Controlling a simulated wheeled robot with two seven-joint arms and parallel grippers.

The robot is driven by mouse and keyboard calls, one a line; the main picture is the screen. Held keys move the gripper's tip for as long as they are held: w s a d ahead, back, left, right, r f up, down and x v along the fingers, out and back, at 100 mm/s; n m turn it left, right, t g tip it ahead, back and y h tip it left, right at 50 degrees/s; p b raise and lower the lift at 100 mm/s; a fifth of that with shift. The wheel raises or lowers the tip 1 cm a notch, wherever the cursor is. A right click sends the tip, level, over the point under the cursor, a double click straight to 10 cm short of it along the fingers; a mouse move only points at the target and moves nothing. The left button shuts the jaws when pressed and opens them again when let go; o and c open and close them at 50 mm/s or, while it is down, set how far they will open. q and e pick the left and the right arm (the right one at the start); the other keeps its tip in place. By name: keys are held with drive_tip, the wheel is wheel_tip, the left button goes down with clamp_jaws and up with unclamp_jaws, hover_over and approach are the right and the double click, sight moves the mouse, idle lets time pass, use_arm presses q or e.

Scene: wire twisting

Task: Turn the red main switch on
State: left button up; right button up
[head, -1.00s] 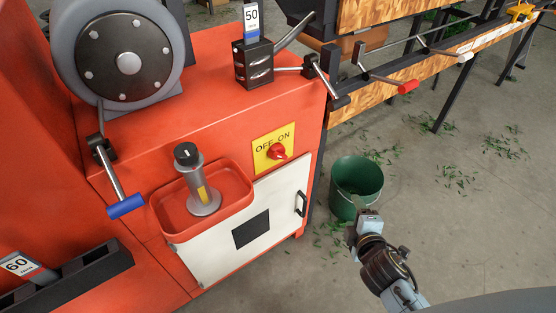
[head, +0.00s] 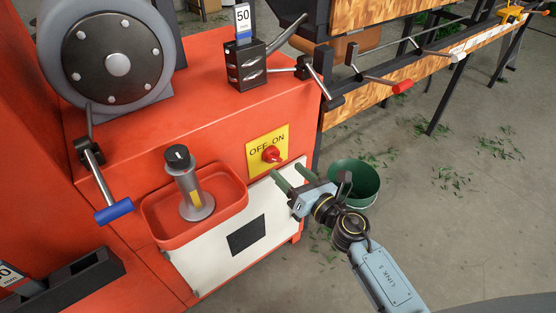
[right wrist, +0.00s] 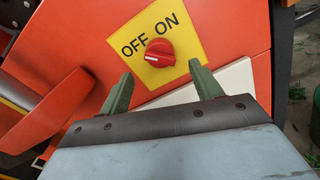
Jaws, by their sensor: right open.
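The red main switch (head: 272,154) is a round knob on a yellow plate (head: 252,161) marked OFF and ON, on the front of the orange machine. In the right wrist view the knob (right wrist: 160,53) sits below the lettering, with its white mark at the left, on the OFF side. My right gripper (head: 284,168) is open and empty. Its two green fingers point at the plate from below the knob, apart from it. In the right wrist view the gripper (right wrist: 161,72) has the knob between and beyond its fingertips. My left gripper is out of view.
A red tray (head: 150,222) holding a grey cylinder (head: 189,184) juts out left of the switch. A white cabinet door (head: 205,270) is below. A green bucket (head: 362,172) stands on the floor behind my right gripper. Lever handles stick out above right.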

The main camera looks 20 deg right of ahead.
sight(277, 160)
drive_tip(key=x, duration=0.4)
drive_tip(key=shift+w, duration=0.15)
drive_tip(key=shift+w+a, duration=0.25)
drive_tip(key=shift+w, duration=0.25)
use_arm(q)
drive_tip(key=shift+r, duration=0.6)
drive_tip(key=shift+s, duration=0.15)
use_arm(e)
drive_tip(key=shift+c, duration=0.5)
drive_tip(key=c, duration=0.8)
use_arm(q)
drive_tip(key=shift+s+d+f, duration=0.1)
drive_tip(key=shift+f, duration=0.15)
